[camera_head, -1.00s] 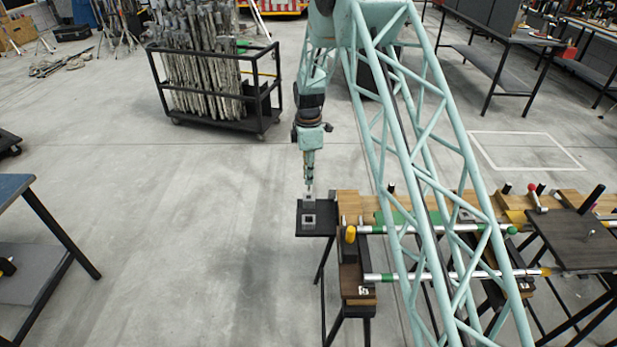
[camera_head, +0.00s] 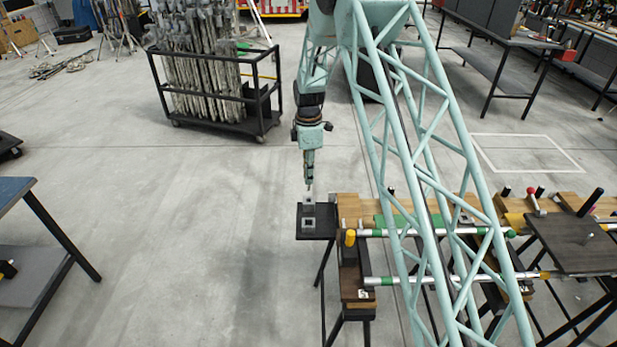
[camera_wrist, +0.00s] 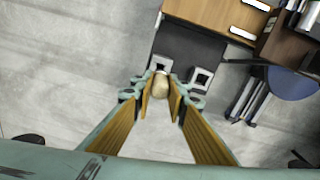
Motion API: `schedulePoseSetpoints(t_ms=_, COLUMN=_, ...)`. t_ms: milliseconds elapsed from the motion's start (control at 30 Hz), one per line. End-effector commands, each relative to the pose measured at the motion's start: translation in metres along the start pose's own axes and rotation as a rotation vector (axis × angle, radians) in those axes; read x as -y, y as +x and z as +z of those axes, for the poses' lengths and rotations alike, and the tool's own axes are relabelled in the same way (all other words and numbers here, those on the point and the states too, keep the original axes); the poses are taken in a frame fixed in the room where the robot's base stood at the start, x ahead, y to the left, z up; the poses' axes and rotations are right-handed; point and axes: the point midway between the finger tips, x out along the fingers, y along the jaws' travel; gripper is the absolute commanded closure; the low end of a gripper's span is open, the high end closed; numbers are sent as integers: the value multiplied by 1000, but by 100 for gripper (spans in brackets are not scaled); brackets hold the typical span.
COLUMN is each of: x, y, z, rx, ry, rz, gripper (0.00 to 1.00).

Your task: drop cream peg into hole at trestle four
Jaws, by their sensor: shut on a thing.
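My gripper (camera_wrist: 161,97) is shut on the cream peg (camera_wrist: 160,84), whose rounded end shows between the two fingers in the wrist view. In the head view my gripper (camera_head: 309,186) hangs above a small dark table (camera_head: 318,233), and the peg is too small to make out. Two grey square blocks with openings stand on this table: one block (camera_wrist: 162,62) appears just beyond the peg, the other block (camera_wrist: 203,77) to its right. The peg's lower end is hidden, and I cannot tell whether it lines up with an opening.
A wooden-topped trestle (camera_head: 358,295) adjoins the small table on the right, with a yellow-topped peg (camera_head: 350,238) and long silver tubes (camera_head: 390,281). A dark board (camera_head: 575,240) lies farther right. A wheeled rack (camera_head: 215,115) stands behind; open floor (camera_head: 200,230) lies left.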

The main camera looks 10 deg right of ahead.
Motion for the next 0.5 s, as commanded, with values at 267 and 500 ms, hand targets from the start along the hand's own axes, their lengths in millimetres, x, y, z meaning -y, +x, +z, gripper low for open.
schedulePoseSetpoints(t_ms=267, x=0, y=-11, z=0, rx=0, ry=0, rz=0, gripper=99)
schedulePoseSetpoints(t_ms=500, x=0, y=-20, z=0, rx=0, ry=0, rz=0, gripper=99)
